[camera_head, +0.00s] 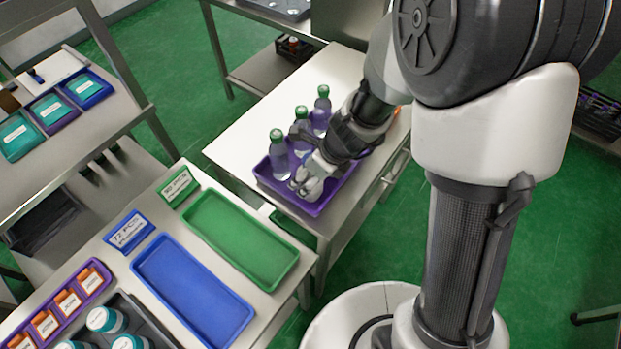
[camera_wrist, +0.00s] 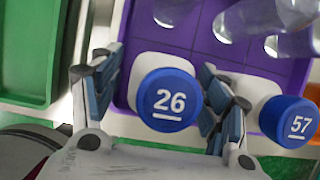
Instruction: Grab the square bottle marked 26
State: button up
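The square bottle marked 26 (camera_wrist: 168,100) shows in the wrist view as a round blue cap with a white 26 over a white square body. My gripper (camera_wrist: 160,68) is open, with one finger on each side of this cap. A gap shows at the left finger; the right finger is close to the cap, and contact there is unclear. A second blue cap, marked 57 (camera_wrist: 290,121), is just right of the right finger. In the head view my gripper (camera_head: 307,180) reaches down into the purple tray (camera_head: 318,208) and hides most of what is under it.
Several clear bottles with green caps (camera_head: 278,150) stand in the purple tray behind my gripper. The tray is on a white-topped table (camera_head: 240,150). A green tray (camera_head: 240,238) and a blue tray (camera_head: 190,290), both empty, lie on the nearer table.

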jog(key=c, duration=1.3)
